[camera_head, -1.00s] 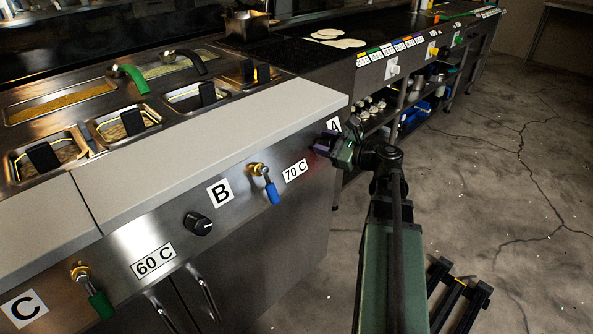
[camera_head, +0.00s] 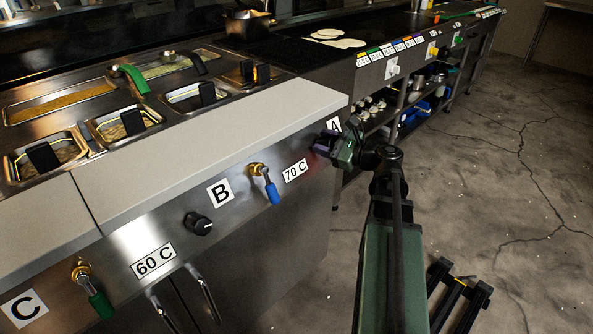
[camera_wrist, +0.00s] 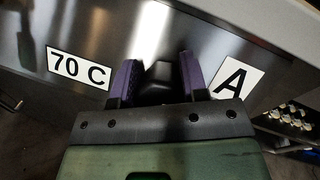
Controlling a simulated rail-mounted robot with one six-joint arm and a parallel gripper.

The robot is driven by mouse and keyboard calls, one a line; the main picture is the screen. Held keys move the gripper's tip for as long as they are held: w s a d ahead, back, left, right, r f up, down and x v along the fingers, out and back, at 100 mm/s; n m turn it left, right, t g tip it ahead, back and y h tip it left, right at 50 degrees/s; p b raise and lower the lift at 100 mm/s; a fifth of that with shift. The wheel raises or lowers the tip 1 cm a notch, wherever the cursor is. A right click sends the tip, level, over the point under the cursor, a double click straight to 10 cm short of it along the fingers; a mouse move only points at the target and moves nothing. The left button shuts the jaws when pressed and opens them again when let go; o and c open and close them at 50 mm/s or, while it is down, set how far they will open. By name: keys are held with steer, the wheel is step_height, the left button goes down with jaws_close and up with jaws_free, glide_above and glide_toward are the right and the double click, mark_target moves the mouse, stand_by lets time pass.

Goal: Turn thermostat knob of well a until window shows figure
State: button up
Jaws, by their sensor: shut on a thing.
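My gripper (camera_wrist: 157,80) is shut on a black knob (camera_wrist: 159,72) on the steel front panel, with its purple fingers on both sides of it. The knob sits between a window or plate reading "70 C" (camera_wrist: 79,68) and the label "A" (camera_wrist: 233,78). In the head view my gripper (camera_head: 324,144) is at the panel near the label "A" (camera_head: 334,125), and it hides the knob there. The "70 C" plate (camera_head: 295,171) shows to its left in that view.
A blue-handled tap (camera_head: 270,190) and label "B" (camera_head: 220,192) are left of my gripper. Another black knob (camera_head: 199,224) and a "60 C" plate (camera_head: 154,261) are farther left. A pale ledge (camera_head: 220,130) overhangs the panel. The floor at right (camera_head: 500,230) is mostly clear.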

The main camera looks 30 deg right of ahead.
steer(key=o, duration=0.5)
steer(key=s+d+r+p, duration=0.1)
steer(key=s+r+p, duration=0.1)
steer(key=s, duration=0.3)
steer(key=shift+d+r+p, duration=0.35)
steer(key=o, duration=0.3)
steer(key=shift+s+f, duration=0.1)
steer(key=v, duration=0.6)
